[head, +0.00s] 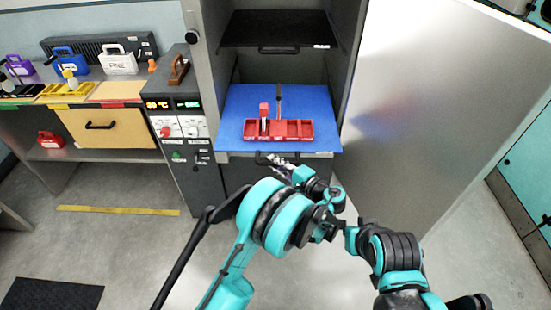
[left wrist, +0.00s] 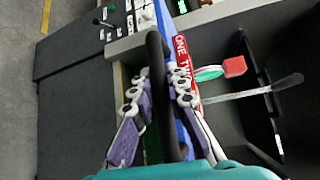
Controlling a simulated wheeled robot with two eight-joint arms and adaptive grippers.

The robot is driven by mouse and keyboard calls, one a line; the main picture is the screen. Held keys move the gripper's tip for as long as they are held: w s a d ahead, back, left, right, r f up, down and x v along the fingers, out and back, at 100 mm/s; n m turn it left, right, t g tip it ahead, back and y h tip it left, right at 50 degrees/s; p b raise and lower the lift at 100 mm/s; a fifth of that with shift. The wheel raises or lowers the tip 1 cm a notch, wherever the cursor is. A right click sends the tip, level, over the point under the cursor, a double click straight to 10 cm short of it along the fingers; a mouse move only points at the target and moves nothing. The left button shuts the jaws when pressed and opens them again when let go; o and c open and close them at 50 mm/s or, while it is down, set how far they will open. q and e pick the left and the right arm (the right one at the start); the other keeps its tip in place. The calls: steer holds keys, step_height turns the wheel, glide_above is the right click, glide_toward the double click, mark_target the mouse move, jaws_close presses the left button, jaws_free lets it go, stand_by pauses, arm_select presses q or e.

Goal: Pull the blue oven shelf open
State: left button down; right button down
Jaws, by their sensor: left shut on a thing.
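The blue oven shelf (head: 302,101) lies level inside the open oven, with its front edge near the oven's mouth. I cannot tell exactly how far out it stands. A dark handle is at its front edge, partly hidden by my left gripper (head: 278,164) in the head view. In the left wrist view, the black handle bar (left wrist: 157,70) runs between the fingers of my left gripper (left wrist: 165,90), which is shut on it. A red tray (head: 293,138) with upright pieces sits on the shelf. No right gripper can be made out.
A black upper shelf (head: 277,28) sits above the blue one. The oven door (head: 430,100) stands open at the right. A control panel (head: 180,127) and a workbench with a wooden drawer (head: 115,127) are at the left. The floor in front is clear.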

arm_select(q)
steer(key=shift+s, duration=0.8)
arm_select(e)
steer(key=shift+f, duration=0.15)
arm_select(q)
steer(key=c, duration=1.5)
jaws_free()
